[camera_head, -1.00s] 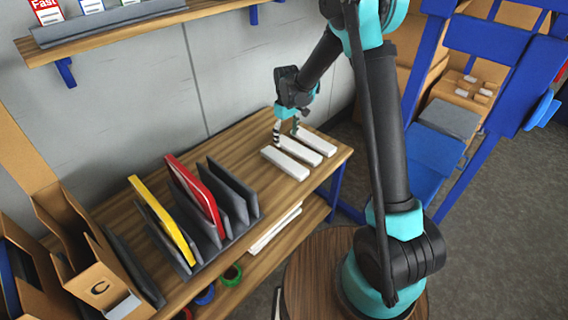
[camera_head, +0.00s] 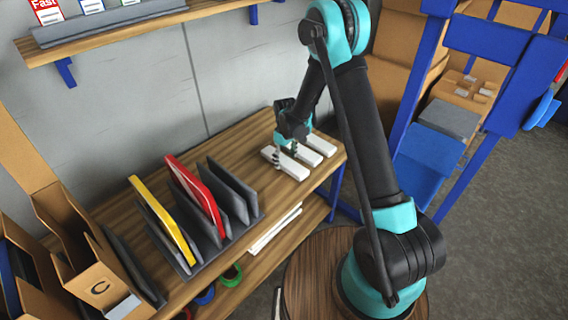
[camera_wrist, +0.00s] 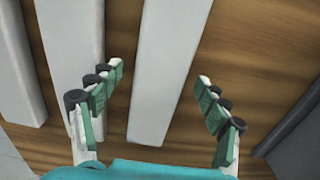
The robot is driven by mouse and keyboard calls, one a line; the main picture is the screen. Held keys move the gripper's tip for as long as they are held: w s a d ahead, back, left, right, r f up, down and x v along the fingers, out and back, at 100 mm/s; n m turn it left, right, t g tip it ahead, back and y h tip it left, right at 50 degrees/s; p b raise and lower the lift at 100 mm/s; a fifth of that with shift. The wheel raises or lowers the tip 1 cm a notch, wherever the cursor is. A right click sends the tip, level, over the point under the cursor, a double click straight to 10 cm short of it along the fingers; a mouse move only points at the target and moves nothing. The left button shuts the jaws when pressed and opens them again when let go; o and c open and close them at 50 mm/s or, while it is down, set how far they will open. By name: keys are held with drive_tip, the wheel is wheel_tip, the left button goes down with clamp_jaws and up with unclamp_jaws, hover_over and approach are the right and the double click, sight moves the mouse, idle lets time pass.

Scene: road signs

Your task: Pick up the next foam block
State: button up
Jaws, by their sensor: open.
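Three white foam blocks lie side by side on the wooden table. The nearest-left block (camera_head: 291,169) is under my gripper (camera_head: 285,158). The middle block (camera_head: 307,156) and the far-right block (camera_head: 321,145) lie beyond it. In the wrist view, my gripper (camera_wrist: 159,74) is open, with one finger on each side of the rightmost block (camera_wrist: 168,75). Its fingers look apart from that block's sides. The other two blocks show at the middle left (camera_wrist: 72,50) and far left (camera_wrist: 14,60). How close the fingertips are to the tabletop is hard to tell.
A dark rack (camera_head: 228,232) with a yellow sign (camera_head: 160,218) and a red sign (camera_head: 196,193) stands left of the blocks. Its grey edge shows at the wrist view's right. A cardboard box marked C (camera_head: 98,287) stands at the lower left. Bare tabletop (camera_head: 240,150) lies behind the blocks.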

drive_tip(key=shift+c, duration=0.6)
drive_tip(key=c, duration=0.8)
drive_tip(key=shift+o, duration=0.2)
